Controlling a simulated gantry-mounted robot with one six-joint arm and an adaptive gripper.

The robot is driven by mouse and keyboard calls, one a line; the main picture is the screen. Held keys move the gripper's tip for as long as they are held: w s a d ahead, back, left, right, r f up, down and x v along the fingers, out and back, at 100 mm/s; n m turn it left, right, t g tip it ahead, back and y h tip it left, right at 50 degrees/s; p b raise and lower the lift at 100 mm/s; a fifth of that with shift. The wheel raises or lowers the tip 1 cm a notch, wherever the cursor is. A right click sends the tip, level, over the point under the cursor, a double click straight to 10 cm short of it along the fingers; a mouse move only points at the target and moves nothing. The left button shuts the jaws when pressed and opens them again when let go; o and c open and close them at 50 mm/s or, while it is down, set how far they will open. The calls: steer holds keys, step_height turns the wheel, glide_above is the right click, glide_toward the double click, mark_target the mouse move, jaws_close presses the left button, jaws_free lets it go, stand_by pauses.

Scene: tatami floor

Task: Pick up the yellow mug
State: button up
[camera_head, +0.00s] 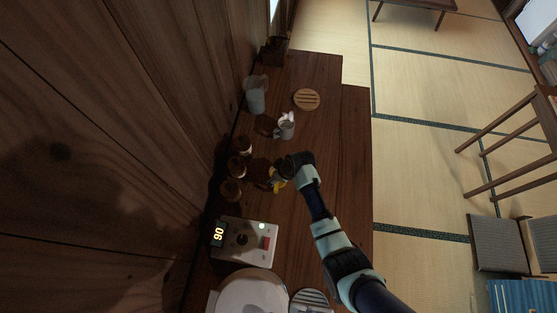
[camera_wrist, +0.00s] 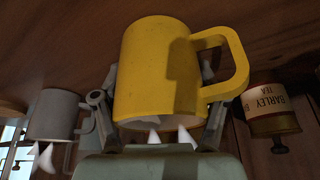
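The yellow mug (camera_wrist: 158,75) fills the middle of the wrist view, with its handle to the right and its rim towards my palm. In the head view only a small yellow part of it (camera_head: 278,185) shows beside my gripper (camera_head: 280,177), on or above the wooden counter. In the wrist view my gripper's fingers (camera_wrist: 158,95) stand at the left and right sides of the mug, close against its wall. The mug hides part of them. I cannot tell whether they press on it, or whether the mug is off the counter.
Several dark jars (camera_head: 238,168) stand near the mug along the wall; one barley tea jar (camera_wrist: 272,108) is close on its handle side. A grey mug (camera_wrist: 56,115) is at the other side. A scale (camera_head: 247,242) and a round slatted trivet (camera_head: 306,99) are on the counter (camera_head: 335,145).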

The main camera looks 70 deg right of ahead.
steer(key=c, duration=0.8)
steer(key=shift+r, duration=0.1)
steer(key=shift+r, duration=0.45)
jaws_close()
step_height(320, 180, up, 19)
steer(key=p, duration=0.3)
steer(key=shift+p, duration=0.3)
